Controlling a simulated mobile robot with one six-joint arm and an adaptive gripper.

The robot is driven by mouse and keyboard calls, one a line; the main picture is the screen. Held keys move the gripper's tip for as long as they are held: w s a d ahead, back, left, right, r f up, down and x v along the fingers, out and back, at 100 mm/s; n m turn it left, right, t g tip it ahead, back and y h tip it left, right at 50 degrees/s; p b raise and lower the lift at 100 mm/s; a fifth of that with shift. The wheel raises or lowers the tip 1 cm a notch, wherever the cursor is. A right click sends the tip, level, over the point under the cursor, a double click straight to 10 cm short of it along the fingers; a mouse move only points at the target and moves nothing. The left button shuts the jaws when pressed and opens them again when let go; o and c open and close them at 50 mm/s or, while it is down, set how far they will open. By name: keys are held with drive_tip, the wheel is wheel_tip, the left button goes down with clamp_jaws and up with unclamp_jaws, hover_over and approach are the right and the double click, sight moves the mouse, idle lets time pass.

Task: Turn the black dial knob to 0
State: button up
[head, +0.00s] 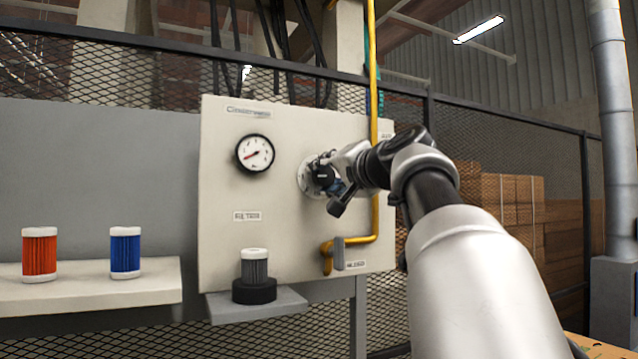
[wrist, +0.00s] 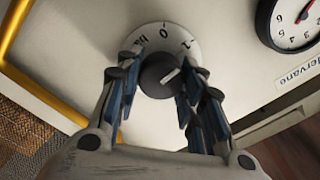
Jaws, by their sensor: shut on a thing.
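The black dial knob (wrist: 157,78) sits on a round pale dial plate (wrist: 150,34) on the panel. In the wrist view, my gripper (wrist: 160,84) has one finger on each side of the knob and is shut on it. The knob's white mark points up and right, towards the right finger, on the side of the 1 and away from the 0 at the plate's top. Other markings show left of the 0. In the head view, my gripper (head: 328,178) is at the dial plate (head: 306,178) and covers most of the knob.
A gauge (head: 255,153) is left of the dial on the white panel (head: 220,200). A yellow pipe (head: 372,80) runs down beside my arm. A grey filter (head: 254,268) stands below. Red (head: 39,254) and blue (head: 125,250) filters stand on a shelf at left.

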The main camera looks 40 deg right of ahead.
drive_tip(key=n+b, duration=0.1)
drive_tip(key=n, duration=0.3)
drive_tip(key=shift+n, duration=0.3)
drive_tip(key=shift+a+n+b, duration=0.1)
drive_tip(key=shift+n+b, duration=0.65)
drive_tip(key=shift+n, duration=1.25)
drive_tip(key=o, duration=1.1)
drive_tip(key=shift+c, duration=0.2)
drive_tip(key=shift+s, duration=0.1)
drive_tip(key=v, duration=1.1)
drive_tip(key=shift+s, duration=0.4)
